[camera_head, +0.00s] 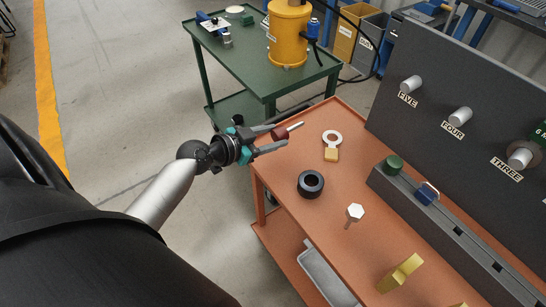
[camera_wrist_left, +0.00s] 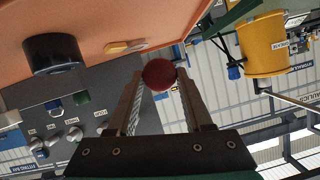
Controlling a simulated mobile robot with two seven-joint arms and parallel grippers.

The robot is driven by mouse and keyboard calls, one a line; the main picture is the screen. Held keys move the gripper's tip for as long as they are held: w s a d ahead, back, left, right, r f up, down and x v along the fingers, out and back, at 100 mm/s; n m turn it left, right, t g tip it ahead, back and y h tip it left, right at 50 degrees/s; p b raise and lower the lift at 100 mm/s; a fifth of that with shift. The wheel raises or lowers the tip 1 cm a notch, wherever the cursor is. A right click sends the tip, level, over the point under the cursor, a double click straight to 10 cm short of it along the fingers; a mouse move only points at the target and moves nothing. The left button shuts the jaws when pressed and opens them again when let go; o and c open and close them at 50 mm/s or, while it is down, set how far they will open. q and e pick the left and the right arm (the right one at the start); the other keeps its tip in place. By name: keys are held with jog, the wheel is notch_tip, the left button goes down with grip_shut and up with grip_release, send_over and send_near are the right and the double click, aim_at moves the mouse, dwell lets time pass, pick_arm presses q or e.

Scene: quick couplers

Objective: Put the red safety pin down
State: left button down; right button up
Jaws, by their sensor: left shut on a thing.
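The red safety pin (camera_head: 281,132) has a dark red head and a thin pale shaft pointing right. My left gripper (camera_head: 278,138) is shut on its head and holds it over the left edge of the orange cart top (camera_head: 277,180), near the far corner. In the left wrist view the round red head of the pin (camera_wrist_left: 159,74) sits between the two fingertips; its shaft is hidden there. My right gripper is in neither view.
On the orange cart are a black ring (camera_head: 310,184), a tag with a white ring (camera_head: 332,140), a hex-headed piece (camera_head: 355,212), a brass piece (camera_head: 400,272) and a grey rail (camera_head: 440,232). A dark panel (camera_head: 455,85) stands behind. A green cart (camera_head: 245,60) is beyond.

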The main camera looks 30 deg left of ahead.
aim_at(273, 160)
pick_arm(q)
jog(key=shift+f, duration=0.95)
notch_tip(273, 160, down, 4)
jog(key=shift+f+b, duration=0.15)
jog(key=shift+b, duration=1.05)
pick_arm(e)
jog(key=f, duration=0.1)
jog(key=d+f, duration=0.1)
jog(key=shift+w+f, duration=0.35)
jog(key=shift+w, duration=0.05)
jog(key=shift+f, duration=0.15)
pick_arm(q)
jog(key=c, duration=0.8)
grip_release()
jog(key=shift+f, duration=0.15)
jog(key=o, duration=0.5)
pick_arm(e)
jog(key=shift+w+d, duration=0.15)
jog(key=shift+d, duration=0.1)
